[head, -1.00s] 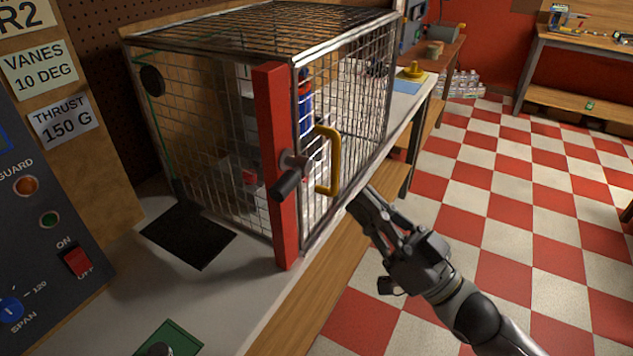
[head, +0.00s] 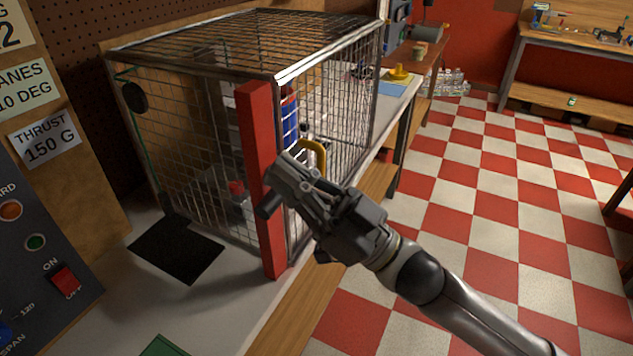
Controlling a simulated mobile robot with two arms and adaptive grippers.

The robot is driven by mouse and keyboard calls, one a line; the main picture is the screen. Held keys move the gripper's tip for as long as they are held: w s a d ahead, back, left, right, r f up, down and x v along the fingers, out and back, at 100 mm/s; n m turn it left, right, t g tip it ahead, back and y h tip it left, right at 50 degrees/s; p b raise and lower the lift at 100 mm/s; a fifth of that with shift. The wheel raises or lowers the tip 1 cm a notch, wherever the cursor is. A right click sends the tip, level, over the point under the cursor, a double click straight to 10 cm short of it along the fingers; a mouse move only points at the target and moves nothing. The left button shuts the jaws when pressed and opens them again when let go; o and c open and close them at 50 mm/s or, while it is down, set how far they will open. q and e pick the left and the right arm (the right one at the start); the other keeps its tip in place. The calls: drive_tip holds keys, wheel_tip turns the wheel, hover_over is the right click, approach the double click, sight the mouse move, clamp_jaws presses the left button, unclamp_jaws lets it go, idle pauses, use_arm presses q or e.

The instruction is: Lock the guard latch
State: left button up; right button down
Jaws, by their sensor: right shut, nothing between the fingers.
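The wire guard cage (head: 190,150) stands on the bench, its mesh door on the right side closed against a red post (head: 254,130). The guard latch (head: 268,205) is on the post; only the dark end of its handle shows, and the rest is hidden behind my gripper. The yellow door handle (head: 318,155) is partly covered too. My right gripper (head: 280,172) is shut and empty, with its fingertips in front of the post, just above the latch handle's end. I cannot tell whether they touch. My left gripper is not in view.
A control panel (head: 40,265) with a red switch (head: 66,281) and lamps stands at the left. A black mat (head: 176,248) lies on the bench before the cage. A yellow object (head: 398,72) sits farther along the bench. The checkered floor (head: 450,180) at the right is clear.

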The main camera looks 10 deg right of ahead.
sight(274, 198)
drive_tip(key=shift+w+f, duration=0.15)
drive_tip(key=shift+f, duration=0.8)
drive_tip(key=shift+w+f, duration=0.15)
drive_tip(key=shift+f, duration=0.8)
drive_tip(key=shift+a+f+n+g, duration=0.1)
drive_tip(key=shift+f+n+g, duration=0.05)
drive_tip(key=shift+n+g, duration=0.3)
